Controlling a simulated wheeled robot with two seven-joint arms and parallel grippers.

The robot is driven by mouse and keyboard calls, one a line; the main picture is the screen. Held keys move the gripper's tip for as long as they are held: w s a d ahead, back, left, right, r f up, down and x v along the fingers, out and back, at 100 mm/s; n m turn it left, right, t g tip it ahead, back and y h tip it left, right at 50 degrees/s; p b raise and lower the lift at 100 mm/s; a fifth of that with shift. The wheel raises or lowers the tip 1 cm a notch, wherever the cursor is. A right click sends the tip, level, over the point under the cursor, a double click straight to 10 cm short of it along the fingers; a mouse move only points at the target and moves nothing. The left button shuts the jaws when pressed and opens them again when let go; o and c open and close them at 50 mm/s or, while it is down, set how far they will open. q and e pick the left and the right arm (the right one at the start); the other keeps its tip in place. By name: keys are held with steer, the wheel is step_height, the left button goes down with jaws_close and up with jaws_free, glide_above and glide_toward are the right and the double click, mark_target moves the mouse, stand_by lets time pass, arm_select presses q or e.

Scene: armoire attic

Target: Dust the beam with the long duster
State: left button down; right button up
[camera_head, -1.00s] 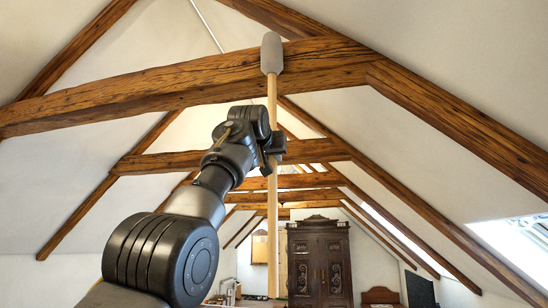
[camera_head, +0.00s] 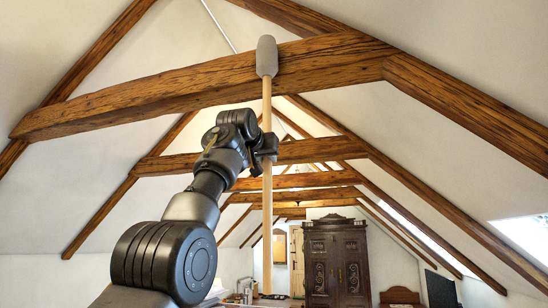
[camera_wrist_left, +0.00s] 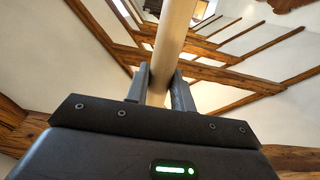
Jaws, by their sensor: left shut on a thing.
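The long duster has a pale wooden pole (camera_head: 267,210) and a grey rounded head (camera_head: 266,56). It stands nearly upright in the head view. The head overlaps the near wooden beam (camera_head: 150,92), right of its middle; I cannot tell for sure whether it touches. My left gripper (camera_head: 267,148) is shut on the pole, partway below the head. In the left wrist view the pole (camera_wrist_left: 172,40) runs between the two fingers of the left gripper (camera_wrist_left: 160,88). My right gripper is not in view.
More rafters and crossbeams (camera_head: 300,152) recede behind the near beam. A dark carved armoire (camera_head: 337,262) stands at the far end, with a wooden headboard-like piece (camera_head: 400,295) to its right. A skylight (camera_head: 525,235) is in the right slope.

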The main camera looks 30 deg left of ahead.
arm_select(q)
steer(key=shift+s+a, duration=0.15)
steer(key=shift+a, duration=0.25)
steer(key=shift+a+r, duration=0.1)
steer(key=a, duration=0.3)
steer(key=shift+s+a+p, duration=0.2)
steer(key=shift+s+p, duration=0.15)
steer(key=shift+a, duration=0.1)
